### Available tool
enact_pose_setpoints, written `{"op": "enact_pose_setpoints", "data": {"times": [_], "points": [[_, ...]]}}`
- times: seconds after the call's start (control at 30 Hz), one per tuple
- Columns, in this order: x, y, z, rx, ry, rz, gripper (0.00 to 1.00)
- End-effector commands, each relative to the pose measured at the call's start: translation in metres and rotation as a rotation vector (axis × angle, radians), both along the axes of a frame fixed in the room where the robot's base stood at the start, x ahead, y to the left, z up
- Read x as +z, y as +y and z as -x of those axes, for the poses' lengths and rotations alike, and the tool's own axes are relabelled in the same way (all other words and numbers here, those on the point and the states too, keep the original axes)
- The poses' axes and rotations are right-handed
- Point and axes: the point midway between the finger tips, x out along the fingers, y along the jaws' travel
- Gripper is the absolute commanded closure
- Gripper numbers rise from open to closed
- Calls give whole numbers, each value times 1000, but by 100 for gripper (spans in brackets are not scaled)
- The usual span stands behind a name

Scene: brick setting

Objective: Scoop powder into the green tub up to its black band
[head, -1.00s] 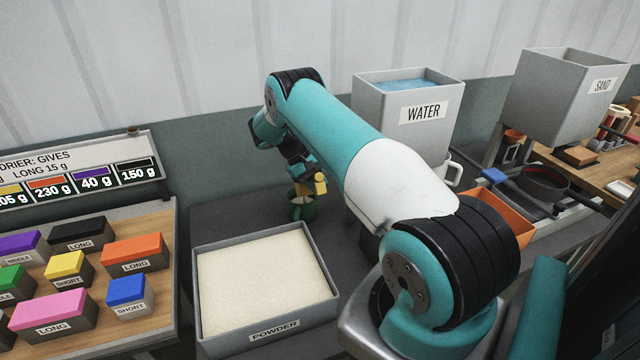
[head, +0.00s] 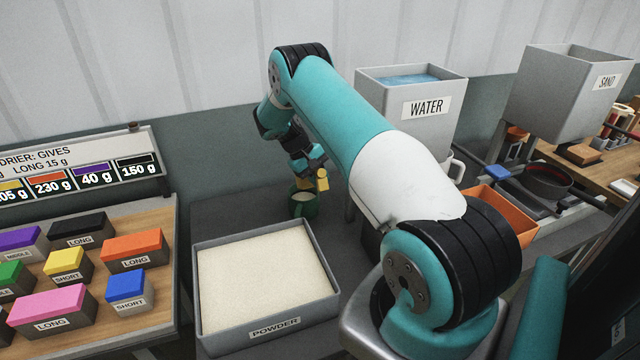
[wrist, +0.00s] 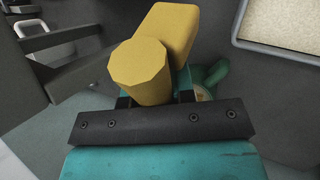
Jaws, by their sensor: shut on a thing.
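The green tub (head: 304,208) stands on the dark bench just behind the powder tray (head: 197,290). Something pale shows inside its mouth; its black band cannot be made out. My gripper (head: 312,172) is just above the tub and slightly right, shut on a yellow handle (head: 322,180), which looks like the scoop's. The yellow handle (wrist: 140,72) fills the middle of the wrist view and hides the fingertips. Part of the green tub (wrist: 215,75) shows behind it. The scoop's bowl and any load in it are hidden. Powder fills the tray broadly and evenly.
A grey water tank (head: 385,105) stands behind my arm, with a white mug (head: 455,166) below it. An orange tray (head: 490,212) and a sand hopper (head: 560,95) are to the right. Coloured blocks (head: 135,248) sit on a board at left.

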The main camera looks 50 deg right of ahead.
Motion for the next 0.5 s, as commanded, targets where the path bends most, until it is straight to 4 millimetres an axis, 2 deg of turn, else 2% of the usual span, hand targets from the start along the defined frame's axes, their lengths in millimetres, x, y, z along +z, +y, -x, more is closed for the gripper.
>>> {"op": "enact_pose_setpoints", "data": {"times": [0.3, 0.5], "points": [[11, 1, 1, -1, -302, 162, 100], [21, 1, 0, -2, -427, 231, 100]]}}
